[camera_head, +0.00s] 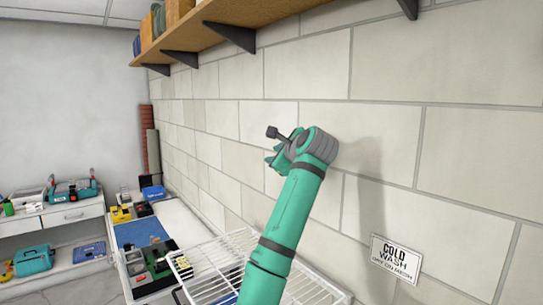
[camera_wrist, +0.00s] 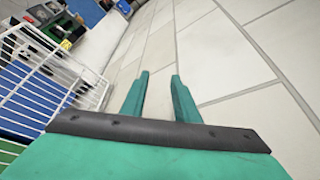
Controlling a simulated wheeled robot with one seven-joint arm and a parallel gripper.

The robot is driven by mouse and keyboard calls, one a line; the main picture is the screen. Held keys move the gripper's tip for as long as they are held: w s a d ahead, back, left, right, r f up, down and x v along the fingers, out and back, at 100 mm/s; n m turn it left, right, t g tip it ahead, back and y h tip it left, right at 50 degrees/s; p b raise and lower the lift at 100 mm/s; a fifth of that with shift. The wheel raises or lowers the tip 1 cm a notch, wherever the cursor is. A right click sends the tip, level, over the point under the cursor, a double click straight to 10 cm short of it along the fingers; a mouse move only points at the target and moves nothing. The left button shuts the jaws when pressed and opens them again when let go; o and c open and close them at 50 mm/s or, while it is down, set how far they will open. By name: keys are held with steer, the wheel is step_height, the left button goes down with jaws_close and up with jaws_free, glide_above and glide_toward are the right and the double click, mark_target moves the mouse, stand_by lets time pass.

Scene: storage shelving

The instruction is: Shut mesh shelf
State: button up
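The white wire mesh shelf (camera_head: 222,262) shows at the bottom centre in the head view, partly hidden behind my green arm. It also shows at the left in the wrist view (camera_wrist: 38,78), its wire edge beside my gripper. My gripper (camera_wrist: 160,76) has its two green fingers apart with only wall tiles seen between them. In the head view, the gripper end (camera_head: 272,148) is up in front of the tiled wall, above the mesh shelf, mostly hidden behind the wrist. I see no contact between gripper and mesh.
A wooden shelf (camera_head: 205,38) on black brackets runs along the upper wall. A sign (camera_head: 396,258) is on the wall at the right. A bench with tools (camera_head: 150,245) and a drawer unit (camera_head: 75,217) stand at the left. The wall around my gripper is bare.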

steer(key=v, duration=1)
steer(key=shift+s, duration=0.3)
steer(key=shift+d+r, duration=0.1)
jaws_close()
